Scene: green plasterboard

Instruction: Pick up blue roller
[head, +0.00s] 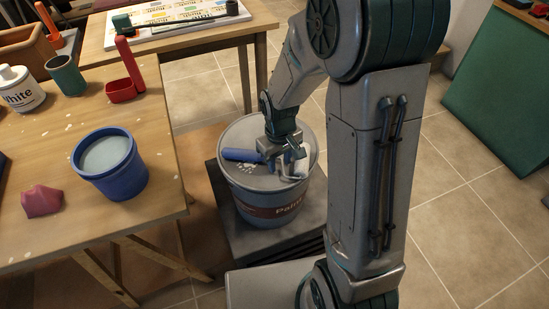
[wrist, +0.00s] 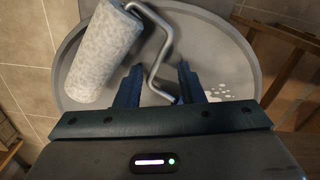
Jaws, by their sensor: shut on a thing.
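The blue roller lies on the grey lid of a paint bucket (head: 240,130), with its blue handle (head: 241,155) to the left and its pale sleeve (head: 303,160) to the right in the head view. In the wrist view the speckled white sleeve (wrist: 103,55) is at upper left, and its bent metal rod (wrist: 163,50) runs down between the fingers. My gripper (head: 284,163) is over the lid, shut on the roller around its rod or handle end. In the wrist view my gripper (wrist: 158,85) hides most of the handle. I cannot tell whether the roller is clear of the lid.
The bucket stands on a dark low platform (head: 220,205). A wooden table (head: 80,245) at left holds a blue tub (head: 112,180), a red block (head: 42,201) and several containers. Another table (head: 190,45) is behind. A green board (head: 500,105) leans at right. Open tiled floor (head: 450,190) lies at right.

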